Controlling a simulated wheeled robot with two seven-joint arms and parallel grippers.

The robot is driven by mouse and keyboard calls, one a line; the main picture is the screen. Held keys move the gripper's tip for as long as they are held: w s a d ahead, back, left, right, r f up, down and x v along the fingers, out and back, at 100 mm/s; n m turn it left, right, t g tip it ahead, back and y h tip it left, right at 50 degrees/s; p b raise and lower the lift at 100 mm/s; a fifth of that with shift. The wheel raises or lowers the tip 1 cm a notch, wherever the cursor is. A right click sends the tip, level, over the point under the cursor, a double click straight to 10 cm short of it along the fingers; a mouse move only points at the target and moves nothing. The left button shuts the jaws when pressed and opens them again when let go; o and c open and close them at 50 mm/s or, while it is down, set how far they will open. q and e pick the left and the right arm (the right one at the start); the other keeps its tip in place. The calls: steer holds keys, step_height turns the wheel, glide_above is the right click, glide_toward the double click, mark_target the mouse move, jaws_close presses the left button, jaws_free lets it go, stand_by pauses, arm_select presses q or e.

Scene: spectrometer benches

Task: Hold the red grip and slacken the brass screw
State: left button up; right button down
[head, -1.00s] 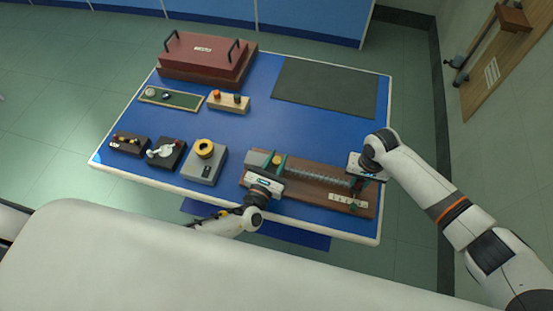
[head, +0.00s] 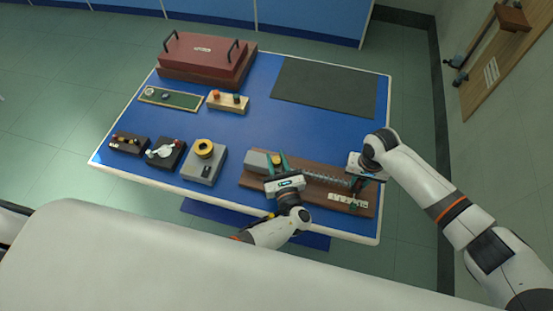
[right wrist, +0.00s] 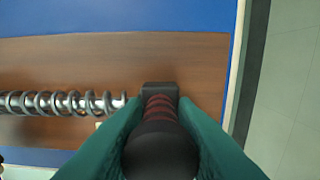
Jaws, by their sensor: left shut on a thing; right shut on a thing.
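The brass screw (head: 277,158) sits at the left end of a wooden board, beside a grey block (head: 256,160). My left gripper (head: 277,165) has its green fingers on either side of the screw and is shut on it. The red grip (right wrist: 160,106), ribbed and red with a black end, shows in the right wrist view between the green fingers of my right gripper (head: 357,183), which is shut on it. In the head view the grip is mostly hidden by that gripper. A coiled spring on a rod (right wrist: 60,103) runs leftward from the grip.
The wooden board (head: 312,196) lies at the front right of the blue table, with a white labelled strip (head: 348,200). A grey box with a yellow ring (head: 203,165) stands to its left. A dark mat (head: 326,88) and a red-brown case (head: 200,60) lie behind. The table's middle is clear.

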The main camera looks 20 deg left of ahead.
arm_select(q)
steer(key=shift+n+y, duration=0.3)
steer(key=shift+y, duration=0.1)
steer(key=o, duration=0.9)
steer(key=shift+a, duration=0.1)
steer(key=shift+v, duration=3.75)
steer(key=shift+o, duration=0.3)
steer(key=shift+r, duration=0.1)
